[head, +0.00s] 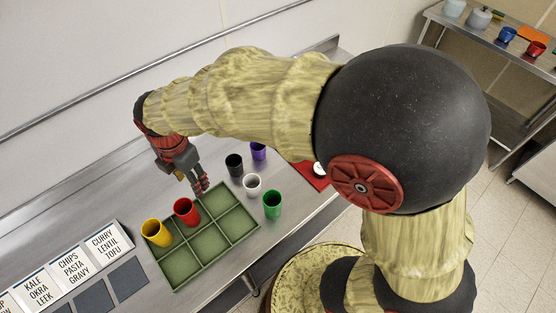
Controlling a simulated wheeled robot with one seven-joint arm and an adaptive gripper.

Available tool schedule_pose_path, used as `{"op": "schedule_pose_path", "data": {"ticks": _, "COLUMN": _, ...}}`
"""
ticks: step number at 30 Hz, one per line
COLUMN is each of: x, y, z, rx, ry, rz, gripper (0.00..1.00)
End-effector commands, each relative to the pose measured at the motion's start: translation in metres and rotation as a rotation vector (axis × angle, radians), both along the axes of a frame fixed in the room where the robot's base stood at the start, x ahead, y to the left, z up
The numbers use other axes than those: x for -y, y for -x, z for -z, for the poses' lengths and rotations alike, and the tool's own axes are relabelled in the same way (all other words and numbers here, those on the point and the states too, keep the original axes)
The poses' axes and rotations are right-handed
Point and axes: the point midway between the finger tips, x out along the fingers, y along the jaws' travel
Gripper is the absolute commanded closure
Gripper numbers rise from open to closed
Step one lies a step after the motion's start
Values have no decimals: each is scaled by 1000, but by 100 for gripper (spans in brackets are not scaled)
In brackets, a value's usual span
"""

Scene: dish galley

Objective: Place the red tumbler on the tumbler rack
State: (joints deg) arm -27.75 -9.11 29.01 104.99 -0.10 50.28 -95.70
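The red tumbler (186,212) stands upright at the back row of the green tumbler rack (185,279), and appears to be in its middle compartment. The rack is a shallow tray with several square compartments. My gripper (203,187) points down just behind and to the right of the red tumbler, over the rack's far edge. It seems apart from the tumbler, with nothing visible in it. The fingers are small and seen nearly edge-on, so their opening is unclear.
A yellow tumbler (157,233) stands in the rack's back left compartment. Black (234,165), white (252,185), green (272,205) and purple (258,151) tumblers stand right of the rack. Labelled cards (70,265) lie left. A red mat (312,176) lies further right, partly hidden by my arm.

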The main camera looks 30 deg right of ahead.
Motion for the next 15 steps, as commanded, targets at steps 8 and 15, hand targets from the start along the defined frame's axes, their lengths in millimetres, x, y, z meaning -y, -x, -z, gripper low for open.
{"op": "schedule_pose_path", "data": {"ticks": 8, "x": 117, "y": 43, "z": -99, "rx": 124, "ry": -187, "rz": 933, "gripper": 53}}
{"op": "schedule_pose_path", "data": {"ticks": 15, "x": 188, "y": 107, "z": -134, "rx": 190, "ry": -412, "rz": 1664, "gripper": 53}}
